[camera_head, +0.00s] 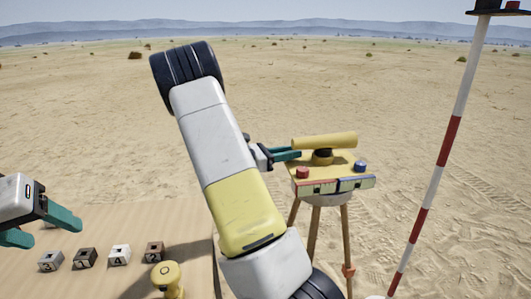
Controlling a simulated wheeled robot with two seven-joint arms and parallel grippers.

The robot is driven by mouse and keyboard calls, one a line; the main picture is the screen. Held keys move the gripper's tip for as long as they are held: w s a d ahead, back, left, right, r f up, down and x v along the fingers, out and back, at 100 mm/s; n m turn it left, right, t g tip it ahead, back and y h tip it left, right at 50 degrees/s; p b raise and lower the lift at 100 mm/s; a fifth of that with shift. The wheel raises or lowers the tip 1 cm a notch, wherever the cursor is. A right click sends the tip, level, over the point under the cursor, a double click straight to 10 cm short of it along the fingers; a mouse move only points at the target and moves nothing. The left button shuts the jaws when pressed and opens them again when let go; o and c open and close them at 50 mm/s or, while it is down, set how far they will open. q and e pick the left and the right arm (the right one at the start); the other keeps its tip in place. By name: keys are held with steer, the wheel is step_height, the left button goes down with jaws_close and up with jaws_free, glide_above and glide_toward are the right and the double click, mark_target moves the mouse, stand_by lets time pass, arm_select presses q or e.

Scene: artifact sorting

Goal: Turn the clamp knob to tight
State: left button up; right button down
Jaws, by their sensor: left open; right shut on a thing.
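A yellow surveying instrument (334,176) stands on a wooden tripod right of centre. A yellow tube (323,141) lies across its top over a dark round part (322,157). A red knob (303,172) and a blue knob (361,167) sit on the plate. I cannot tell which knob is the clamp knob. My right gripper (291,154) has its teal fingers at the left end of the tube, shut on a part of the instrument. What lies between the fingertips is hidden. My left gripper (40,228) is open and empty above the table's left end.
A tan table (110,225) at lower left bears several numbered cubes (119,255) and a yellow knobbed piece (168,276). A red-and-white pole (438,165) stands right of the tripod. My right arm covers the middle. Open sand lies beyond.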

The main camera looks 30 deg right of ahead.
steer(key=m+g+y, duration=0.2)
steer(key=m+g, duration=0.1)
steer(key=g, duration=0.1)
steer(key=m+g+y, duration=0.1)
steer(key=m+g, duration=0.2)
steer(key=g, duration=0.1)
steer(key=shift+w+f+g+y, duration=0.1)
steer(key=shift+g+y, duration=0.3)
steer(key=shift+m+g+y, duration=2.4)
steer(key=shift+m+y, duration=0.2)
steer(key=shift+y, duration=0.5)
steer(key=shift+m+y, duration=0.3)
steer(key=shift+y, duration=0.1)
steer(key=c, duration=1.2)
jaws_free()
steer(key=shift+o, duration=0.2)
steer(key=shift+n+h, duration=0.4)
steer(key=shift+h, duration=0.2)
